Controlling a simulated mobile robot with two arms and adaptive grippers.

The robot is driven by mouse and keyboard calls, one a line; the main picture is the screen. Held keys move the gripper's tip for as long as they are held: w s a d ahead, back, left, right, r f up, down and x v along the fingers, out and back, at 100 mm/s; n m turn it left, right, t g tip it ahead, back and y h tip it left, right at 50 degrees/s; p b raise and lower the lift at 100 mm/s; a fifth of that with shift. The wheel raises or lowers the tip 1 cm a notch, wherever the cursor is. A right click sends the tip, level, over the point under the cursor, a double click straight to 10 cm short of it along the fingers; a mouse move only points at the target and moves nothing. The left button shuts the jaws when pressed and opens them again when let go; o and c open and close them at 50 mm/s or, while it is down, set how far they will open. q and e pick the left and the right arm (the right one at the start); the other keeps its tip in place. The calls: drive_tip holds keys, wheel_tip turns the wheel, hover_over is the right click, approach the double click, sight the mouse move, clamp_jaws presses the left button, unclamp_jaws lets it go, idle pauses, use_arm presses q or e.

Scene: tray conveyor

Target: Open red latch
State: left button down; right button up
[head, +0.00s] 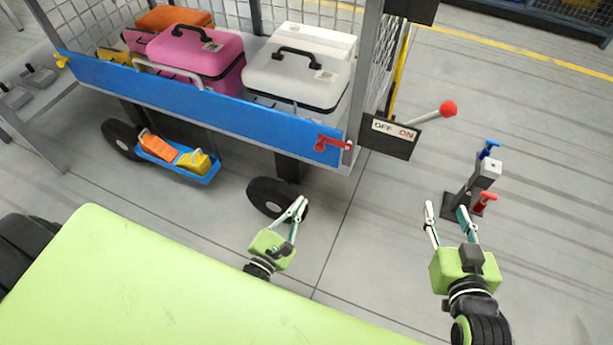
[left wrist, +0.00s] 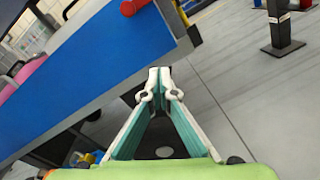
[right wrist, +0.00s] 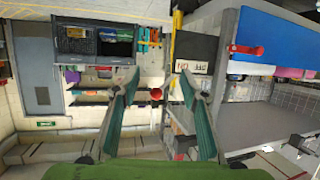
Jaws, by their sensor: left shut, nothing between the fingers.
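The red latch (head: 331,144) sits at the right end of the cart's blue front panel (head: 200,104), with its arm reaching to the corner post. A red piece at the panel's top edge (left wrist: 133,6) in the left wrist view looks like this latch, partly cut off. It also shows in the right wrist view (right wrist: 247,49) beside the blue panel. My left gripper (head: 299,204) is shut and empty, below and in front of the latch, apart from it. Its tips also show in the left wrist view (left wrist: 160,82). My right gripper (head: 446,210) is open and empty, farther right.
A pink case (head: 195,55) and a white case (head: 297,76) stand behind the panel. An OFF/ON box (head: 390,138) with a red-knobbed lever (head: 447,108) is right of the latch. A post (head: 485,175) with blue and red handles stands near my right gripper.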

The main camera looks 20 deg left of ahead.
use_arm(q)
drive_tip(key=n, duration=0.1)
drive_tip(key=r+n+t+b, duration=0.1)
drive_tip(key=n, duration=0.1)
drive_tip(key=a+n+b, duration=0.1)
drive_tip(key=shift+w+a+r+y, duration=0.1)
drive_tip(key=shift+r+y, duration=0.2)
drive_tip(key=shift+r, duration=0.05)
use_arm(e)
drive_tip(key=shift+t+y, duration=0.3)
drive_tip(key=shift+t, duration=0.4)
drive_tip(key=r, duration=0.1)
drive_tip(key=s+r, duration=0.1)
drive_tip(key=r, duration=0.2)
drive_tip(key=shift+s+a+r, duration=0.25)
drive_tip(key=shift+a+r, duration=0.05)
drive_tip(key=shift+r, duration=0.05)
